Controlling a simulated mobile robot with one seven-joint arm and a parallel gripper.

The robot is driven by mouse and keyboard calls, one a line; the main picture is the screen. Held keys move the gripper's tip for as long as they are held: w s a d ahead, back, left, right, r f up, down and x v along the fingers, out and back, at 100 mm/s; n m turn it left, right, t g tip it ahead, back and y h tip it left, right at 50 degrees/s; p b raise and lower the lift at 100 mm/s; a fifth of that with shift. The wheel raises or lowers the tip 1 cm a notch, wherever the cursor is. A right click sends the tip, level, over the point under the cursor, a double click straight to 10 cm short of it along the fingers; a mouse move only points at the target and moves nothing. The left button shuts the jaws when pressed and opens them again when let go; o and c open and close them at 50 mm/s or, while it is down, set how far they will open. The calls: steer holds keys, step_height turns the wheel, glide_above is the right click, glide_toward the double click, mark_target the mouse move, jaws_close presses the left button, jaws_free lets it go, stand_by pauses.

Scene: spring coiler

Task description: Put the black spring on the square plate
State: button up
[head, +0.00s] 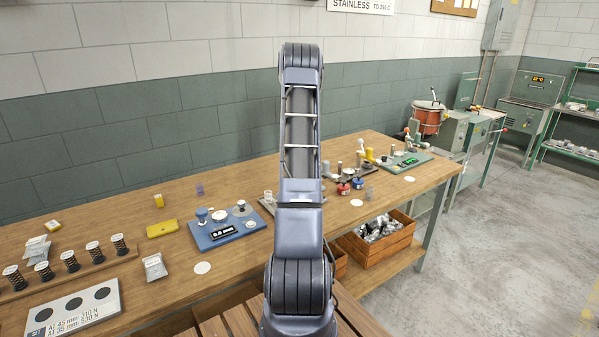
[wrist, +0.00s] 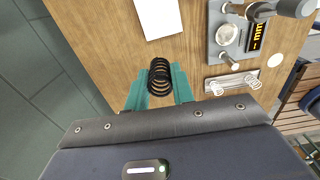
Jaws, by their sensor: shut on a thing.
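My gripper (wrist: 159,88) shows in the wrist view with its teal fingers on either side of a black spring (wrist: 159,72). It is shut on the spring, whose coils stand out beyond the fingertips. Wooden table top lies below the spring; I cannot tell the gap. A white flat rectangular piece (wrist: 160,18) lies ahead at the top edge, partly cut off; I cannot tell whether it is the square plate. In the head view my arm hides the gripper and the held spring.
In the wrist view a grey gauge device (wrist: 230,35) and a strip with pale springs (wrist: 232,82) lie right. In the head view the bench (head: 130,265) carries a rack of black springs (head: 70,262), a lettered board (head: 75,308) and a blue device (head: 228,228).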

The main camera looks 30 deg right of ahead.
steer(key=d+f, duration=0.1)
steer(key=f, duration=0.5)
steer(key=d+f, duration=0.1)
steer(key=f, duration=0.6)
steer(key=d+f, duration=0.2)
steer(key=f, duration=0.5)
steer(key=shift+s, duration=0.35)
steer(key=o, duration=1)
steer(key=shift+f, duration=0.15)
